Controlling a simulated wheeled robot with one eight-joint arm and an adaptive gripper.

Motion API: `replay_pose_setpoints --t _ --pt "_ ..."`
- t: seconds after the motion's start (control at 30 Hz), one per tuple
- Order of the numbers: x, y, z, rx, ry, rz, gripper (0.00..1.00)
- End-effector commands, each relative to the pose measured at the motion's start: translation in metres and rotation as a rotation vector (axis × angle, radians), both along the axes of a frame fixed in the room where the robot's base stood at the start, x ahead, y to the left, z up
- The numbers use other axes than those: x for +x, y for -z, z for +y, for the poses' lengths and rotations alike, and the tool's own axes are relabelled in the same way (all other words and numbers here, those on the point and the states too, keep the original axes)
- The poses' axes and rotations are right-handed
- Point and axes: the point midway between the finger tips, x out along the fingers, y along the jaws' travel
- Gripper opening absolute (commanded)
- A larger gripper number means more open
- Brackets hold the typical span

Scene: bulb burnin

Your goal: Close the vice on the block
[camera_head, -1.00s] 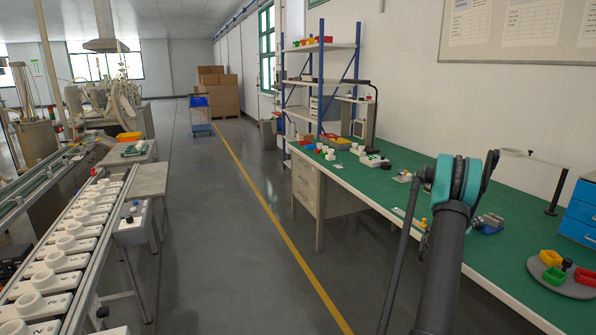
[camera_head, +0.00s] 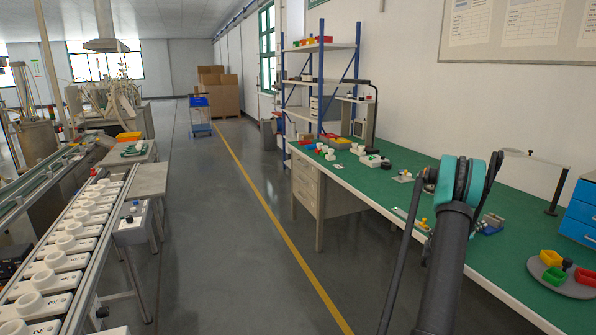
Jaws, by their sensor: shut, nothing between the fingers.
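A small vice-like fixture with a blue base (camera_head: 488,229) stands on the green bench top, just right of my arm. A grey-brown piece (camera_head: 494,219) shows at its top. It is too small to tell whether this is the block or a jaw, or how wide the jaws stand. My arm rises in front of the bench and its teal joint covers part of the bench to the left of the fixture. My gripper is not visible; the arm's far end is hidden behind its own links.
The green bench (camera_head: 395,192) runs along the right wall. A round grey tray (camera_head: 540,270) with coloured bins and blue drawers (camera_head: 580,215) stand right of the fixture. A small yellow-topped item (camera_head: 424,221) is left of my arm. A conveyor (camera_head: 75,240) runs at left.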

Motion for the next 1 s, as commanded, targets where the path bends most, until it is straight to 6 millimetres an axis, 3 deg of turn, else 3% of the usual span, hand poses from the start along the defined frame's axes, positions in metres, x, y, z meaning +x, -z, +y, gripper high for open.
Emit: replay_pose_setpoints --t 1.0 --pt "-0.0088 -0.0006 -0.0020 0.000 -0.001 0.000 0.00"
